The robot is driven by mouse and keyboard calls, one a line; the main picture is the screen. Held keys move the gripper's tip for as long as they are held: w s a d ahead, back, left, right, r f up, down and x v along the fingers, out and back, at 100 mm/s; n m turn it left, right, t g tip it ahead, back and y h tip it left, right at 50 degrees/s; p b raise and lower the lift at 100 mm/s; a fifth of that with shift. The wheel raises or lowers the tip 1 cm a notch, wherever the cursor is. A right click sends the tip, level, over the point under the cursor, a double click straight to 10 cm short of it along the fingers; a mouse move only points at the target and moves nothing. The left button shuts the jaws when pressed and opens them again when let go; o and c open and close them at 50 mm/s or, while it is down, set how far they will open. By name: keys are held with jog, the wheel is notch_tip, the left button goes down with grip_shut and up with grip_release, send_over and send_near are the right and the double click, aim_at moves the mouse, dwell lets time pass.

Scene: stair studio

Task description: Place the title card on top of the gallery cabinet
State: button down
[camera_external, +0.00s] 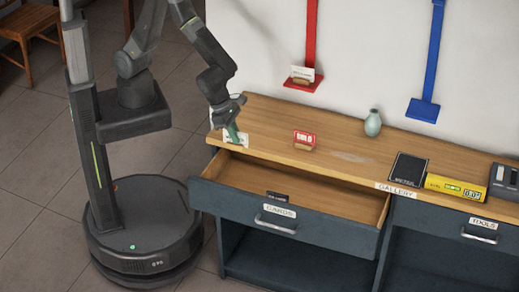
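The gallery cabinet has a wooden top (350,157) and a dark blue-grey front, with a white GALLERY label (396,189) on its front edge. A small white card (236,139) with unreadable print is at the left end of the top, and I cannot tell whether it is the title card. My gripper (234,128), with a green part between or at its fingers, is right at this card. Whether the fingers hold it, and whether it touches the wood, is unclear. A small dark card with white print (277,196) lies in the open drawer labelled CARDS (278,210).
The open drawer sticks out below the top. A red SOLD sign (304,140), a pale green vase (373,123), a black box (408,169) and a yellow box (455,187) stand on top. A card (302,73) sits on the red wall ledge (303,83). The top's middle is mostly free.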

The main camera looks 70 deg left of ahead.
notch_tip(320, 180, up, 10)
jog(key=shift+f, duration=0.25)
jog(key=w+a+n+t+y+p, duration=0.2)
jog(key=w+n, duration=0.6)
jog(key=w, duration=2.9)
jog(key=shift+n+g+y, duration=0.3)
jog(key=shift+g+y, duration=0.2)
jog(key=shift+y, duration=0.1)
notch_tip(320, 180, down, 11)
jog(key=shift+w+d+f, duration=0.1)
jog(key=shift+w+d, duration=0.05)
jog(key=shift+f+p, duration=0.35)
jog(key=shift+f, duration=2)
jog(key=c, duration=1.6)
grip_release()
